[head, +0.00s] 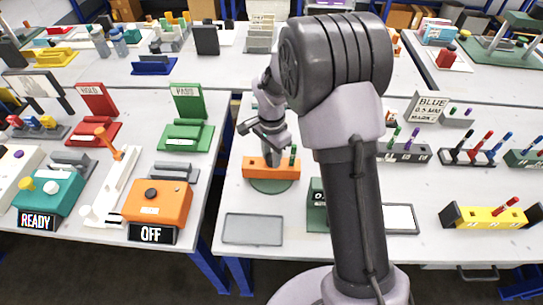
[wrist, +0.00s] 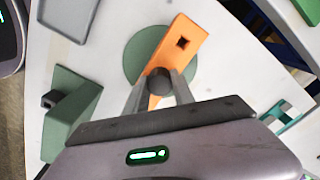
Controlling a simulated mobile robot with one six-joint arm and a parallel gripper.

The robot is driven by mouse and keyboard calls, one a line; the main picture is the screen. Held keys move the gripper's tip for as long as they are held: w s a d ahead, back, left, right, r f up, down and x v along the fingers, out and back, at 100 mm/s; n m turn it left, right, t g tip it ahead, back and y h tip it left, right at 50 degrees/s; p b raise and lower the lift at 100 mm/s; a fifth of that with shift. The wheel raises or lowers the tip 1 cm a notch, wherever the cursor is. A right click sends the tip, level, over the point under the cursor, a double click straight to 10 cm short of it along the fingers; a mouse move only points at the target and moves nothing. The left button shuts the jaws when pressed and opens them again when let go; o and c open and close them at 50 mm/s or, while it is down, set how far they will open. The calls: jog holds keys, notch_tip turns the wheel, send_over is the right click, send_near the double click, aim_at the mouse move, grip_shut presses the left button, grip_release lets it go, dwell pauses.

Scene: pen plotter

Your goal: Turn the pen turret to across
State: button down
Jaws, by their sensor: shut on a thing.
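The pen turret is an orange bar (head: 257,174) on a round green base (head: 272,187), at the near left part of the right-hand table. In the head view the bar lies roughly left to right, with a green pen (head: 293,155) upright at its right end. In the wrist view the orange bar (wrist: 181,43) slants from upper right to lower left, with an empty square hole in its upper end. My gripper (wrist: 158,82) is shut on the dark round knob (wrist: 158,77) at the bar's middle. The bar's lower end is partly hidden by my gripper.
A grey tray (head: 253,229) lies in front of the turret. A green block (head: 317,204) stands close by to the right, partly behind my arm. Farther right is a yellow pen holder (head: 492,215). On the left table is an orange box (head: 158,203) with an OFF sign.

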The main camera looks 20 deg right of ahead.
dwell(0.4)
jog(key=c, duration=1.1)
grip_release()
jog(key=shift+o, duration=0.2)
notch_tip(320, 180, up, 18)
jog(key=p, duration=0.6)
jog(key=shift+f+p, duration=0.25)
jog(key=shift+p, duration=0.05)
jog(key=s+a+r+n+t+y+b, duration=0.1)
jog(key=s+r+n+t, duration=0.1)
jog(key=s+r, duration=0.4)
jog(key=s+a+r+n+t+b, duration=0.1)
jog(key=s+r+n, duration=0.2)
jog(key=s+r, duration=0.35)
jog(key=s+a+f+n+t+y, duration=0.1)
jog(key=s+f+n+t, duration=0.1)
jog(key=s, duration=1)
jog(key=shift+s+a+f+n+t, duration=0.35)
jog(key=shift+s+n+t, duration=0.05)
jog(key=shift+n, duration=0.2)
